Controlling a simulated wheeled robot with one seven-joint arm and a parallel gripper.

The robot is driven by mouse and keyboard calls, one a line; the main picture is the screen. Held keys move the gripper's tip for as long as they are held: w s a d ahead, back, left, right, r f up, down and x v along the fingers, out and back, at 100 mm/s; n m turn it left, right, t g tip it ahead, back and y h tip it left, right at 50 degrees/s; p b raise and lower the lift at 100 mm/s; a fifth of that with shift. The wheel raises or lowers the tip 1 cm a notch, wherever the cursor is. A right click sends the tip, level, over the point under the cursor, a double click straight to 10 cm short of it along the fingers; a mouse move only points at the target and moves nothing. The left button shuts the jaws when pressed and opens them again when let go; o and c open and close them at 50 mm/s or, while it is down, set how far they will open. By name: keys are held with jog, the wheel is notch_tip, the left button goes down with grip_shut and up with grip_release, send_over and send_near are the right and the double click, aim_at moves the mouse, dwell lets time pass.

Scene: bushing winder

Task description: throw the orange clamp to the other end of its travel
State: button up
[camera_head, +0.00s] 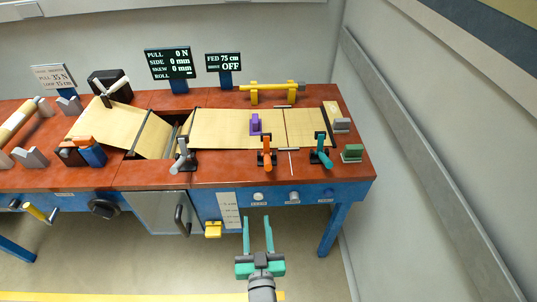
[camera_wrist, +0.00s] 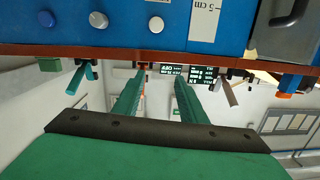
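The orange clamp (camera_head: 267,153) stands near the front edge of the red table top, between the grey clamp and the teal clamp. Its orange handle looks roughly upright over a dark base; its exact tilt is hard to tell. My gripper (camera_head: 258,222) is in front of the table, below the row of knobs and apart from the clamp. Its two teal fingers are spread with nothing between them. In the wrist view my gripper (camera_wrist: 157,88) also shows its fingers apart, with the table edge beyond. The orange clamp is not clear in that view.
The grey clamp (camera_head: 183,154) and teal clamp (camera_head: 321,150) flank it. A purple block (camera_head: 254,125) sits behind on the tan sheet (camera_head: 218,128). Knobs (camera_head: 258,197) line the blue front panel. A yellow block (camera_head: 213,229) juts out left of my gripper. The floor is clear to the right.

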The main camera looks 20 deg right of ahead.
aim_at(268, 158)
jog(key=w+d+r+m+h, duration=0.1)
jog(key=w+d+r, duration=0.1)
jog(key=w, duration=0.1)
jog(key=w+d+r+m+h, duration=0.1)
jog(key=w+d+r, duration=0.1)
jog(key=w, duration=0.1)
jog(key=w+d+r+h, duration=0.1)
jog(key=w+d+r, duration=0.1)
jog(key=w+r, duration=0.1)
jog(key=shift+w+d+r+m, duration=0.1)
jog(key=shift+w+d+m, duration=0.1)
jog(key=shift+w+m, duration=0.15)
jog(key=x, duration=1)
jog(key=shift+w+d, duration=0.1)
jog(key=shift+w, duration=0.25)
grip_shut()
